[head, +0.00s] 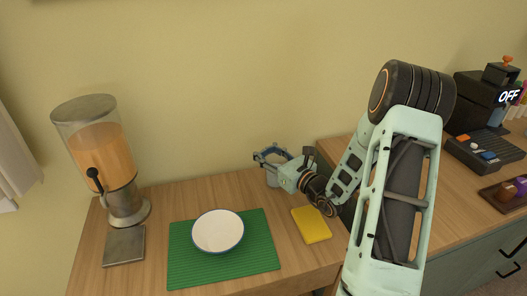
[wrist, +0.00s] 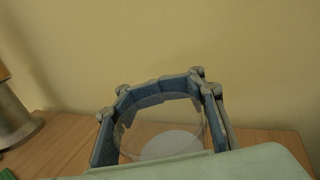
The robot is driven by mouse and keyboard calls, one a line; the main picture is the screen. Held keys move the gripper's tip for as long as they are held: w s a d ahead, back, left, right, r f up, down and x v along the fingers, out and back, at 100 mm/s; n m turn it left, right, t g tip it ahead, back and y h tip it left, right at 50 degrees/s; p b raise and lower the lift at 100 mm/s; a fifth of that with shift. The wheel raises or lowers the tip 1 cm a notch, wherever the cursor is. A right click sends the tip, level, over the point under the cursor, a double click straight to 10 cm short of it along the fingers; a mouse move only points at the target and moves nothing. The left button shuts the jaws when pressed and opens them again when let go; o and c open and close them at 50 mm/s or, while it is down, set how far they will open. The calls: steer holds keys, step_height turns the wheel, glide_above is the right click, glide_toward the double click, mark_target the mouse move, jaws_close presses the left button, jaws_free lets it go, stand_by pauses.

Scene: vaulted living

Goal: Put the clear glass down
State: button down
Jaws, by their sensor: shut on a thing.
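The clear glass (wrist: 165,118) is between the fingers of my gripper (wrist: 160,105) in the wrist view. The blue-padded fingers wrap around its sides, and its pale round bottom shows below. In the head view my gripper (head: 272,158) is at the back of the wooden table, near the wall, with the glass (head: 271,178) upright in it. The glass's base appears low, close to the tabletop. I cannot tell whether it touches the wood.
A juice dispenser (head: 100,150) stands at the left. A white bowl (head: 217,231) sits on a green mat (head: 260,257). A yellow sponge-like block (head: 311,225) lies right of the mat. A second cabinet (head: 450,205) at the right holds dark devices. Bare wood (head: 190,197) lies behind the mat.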

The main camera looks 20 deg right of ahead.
steer(key=shift+f, duration=0.2)
steer(key=c, duration=1.1)
jaws_free()
steer(key=shift+r, duration=0.1)
steer(key=shift+c, duration=0.2)
steer(key=shift+r, duration=0.2)
steer(key=p+v, duration=0.1)
steer(key=v, duration=1.1)
